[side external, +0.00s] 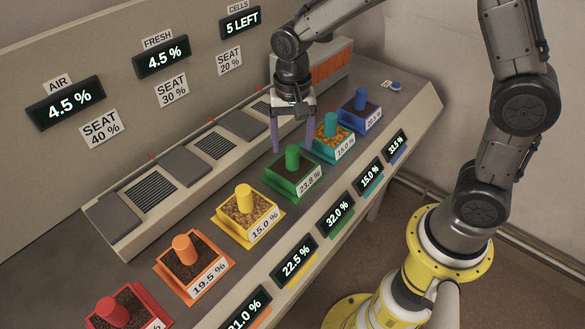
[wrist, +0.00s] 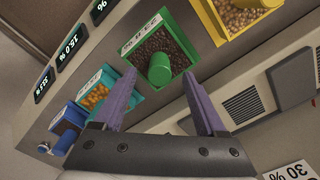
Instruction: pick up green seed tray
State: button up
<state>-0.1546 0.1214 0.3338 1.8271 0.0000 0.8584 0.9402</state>
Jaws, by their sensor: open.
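The green seed tray (side external: 283,184) sits on the sloped console in the side external view, with a green upright knob and a label reading 23.8 %. In the wrist view the green tray (wrist: 180,30) shows dark seeds and its green knob (wrist: 159,69), beyond my fingertips. My gripper (side external: 292,148) is open and empty, fingers pointing down, above and behind the green tray toward the teal tray. In the wrist view my gripper's purple fingers (wrist: 158,83) are spread, with the green knob appearing between their tips.
Close beside it stand the teal tray (side external: 318,152) and the yellow tray (side external: 230,232). The blue tray (side external: 373,116), orange tray (side external: 173,281) and red tray (side external: 142,296) are farther along the row. A raised ledge with vents (side external: 153,191) runs behind the trays.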

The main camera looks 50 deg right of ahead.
aim_at(292, 148)
jog(key=shift+d+f, duration=0.1)
jog(key=shift+f, duration=2.3)
jog(key=shift+w, duration=0.1)
grip_shut()
